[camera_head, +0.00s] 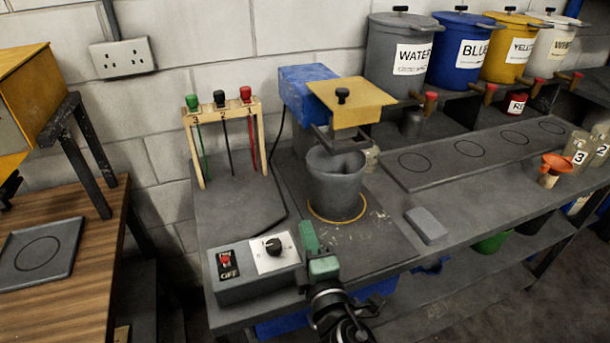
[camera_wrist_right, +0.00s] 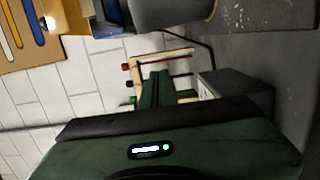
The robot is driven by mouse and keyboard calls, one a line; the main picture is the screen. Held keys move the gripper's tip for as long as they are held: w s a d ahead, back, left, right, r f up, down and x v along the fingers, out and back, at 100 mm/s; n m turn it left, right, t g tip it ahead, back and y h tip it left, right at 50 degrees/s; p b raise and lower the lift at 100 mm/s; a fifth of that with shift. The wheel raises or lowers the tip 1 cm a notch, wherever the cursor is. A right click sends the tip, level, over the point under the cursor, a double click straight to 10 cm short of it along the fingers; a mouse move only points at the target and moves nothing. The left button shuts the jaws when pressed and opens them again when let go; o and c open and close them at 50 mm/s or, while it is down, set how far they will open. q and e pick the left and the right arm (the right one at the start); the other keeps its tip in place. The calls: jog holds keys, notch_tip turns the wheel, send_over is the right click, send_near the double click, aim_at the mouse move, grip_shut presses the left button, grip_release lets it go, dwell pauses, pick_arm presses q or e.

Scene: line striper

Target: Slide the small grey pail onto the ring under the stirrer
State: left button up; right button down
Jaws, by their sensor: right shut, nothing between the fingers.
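The small grey pail (camera_head: 336,188) stands upright beneath the stirrer (camera_head: 350,103), which has a blue housing and a yellow top plate. The yellow ring (camera_head: 364,210) on the grey bench shows around the front and sides of the pail's base, so the pail appears to stand within it. The back of the ring is hidden by the pail. My right gripper (camera_head: 308,238) is shut and empty, in front of the pail to its lower left and apart from it. The pail also shows at the top of the right wrist view (camera_wrist_right: 170,12). My left gripper is not in view.
A switch box (camera_head: 255,268) with a dial sits left of my right gripper. A wooden rack (camera_head: 222,115) with coloured stirring rods stands behind it. A grey block (camera_head: 426,225) lies to the right. Large labelled buckets (camera_head: 460,50) line the back right.

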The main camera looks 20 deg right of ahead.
aim_at(315, 180)
jog(key=w+d+p, duration=0.2)
jog(key=w, duration=0.6)
jog(key=w+d+p, duration=0.3)
jog(key=w, duration=0.5)
jog(key=shift+w, duration=0.4)
jog(key=shift+d, duration=0.15)
jog(key=shift+s+d, duration=0.45)
jog(key=shift+d, duration=0.6)
